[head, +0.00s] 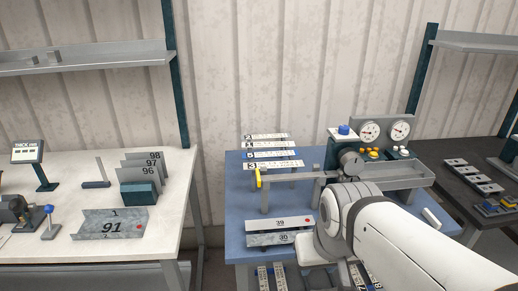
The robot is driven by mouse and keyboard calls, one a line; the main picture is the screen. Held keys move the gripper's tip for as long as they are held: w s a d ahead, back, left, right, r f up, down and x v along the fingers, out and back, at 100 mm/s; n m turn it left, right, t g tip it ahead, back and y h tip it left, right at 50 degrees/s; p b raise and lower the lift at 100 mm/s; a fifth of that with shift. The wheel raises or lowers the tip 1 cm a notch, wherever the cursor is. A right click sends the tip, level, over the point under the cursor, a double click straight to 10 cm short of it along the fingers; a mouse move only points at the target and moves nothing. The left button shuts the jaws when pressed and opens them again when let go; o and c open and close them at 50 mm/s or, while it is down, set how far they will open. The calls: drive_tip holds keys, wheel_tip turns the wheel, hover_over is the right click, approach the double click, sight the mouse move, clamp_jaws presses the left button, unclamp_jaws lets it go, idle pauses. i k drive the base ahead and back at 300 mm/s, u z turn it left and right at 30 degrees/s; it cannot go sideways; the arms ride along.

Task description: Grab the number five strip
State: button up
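Several pale strips with printed markings lie in a stack of rows at the back left of the blue table. Their number labels are small. The third row from the back seems to be the number five strip (275,155), but I cannot read it surely. A front strip (275,165) lies nearest to me, just behind a grey bar. My white arm reaches in from the lower right, and its wrist is over the table's front, right of and nearer than the strips. My gripper fingers do not show.
The blue table (240,208) holds a bender with gauges (369,131) and a yellow-ended bar (258,178) in front of the strips. A grey bent panel (268,238) lies at the table's front. A white table (182,190) stands left, a dark table right.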

sight(294, 152)
drive_tip(key=z, duration=0.05)
drive_tip(key=i, duration=1)
drive_tip(key=u, duration=0.05)
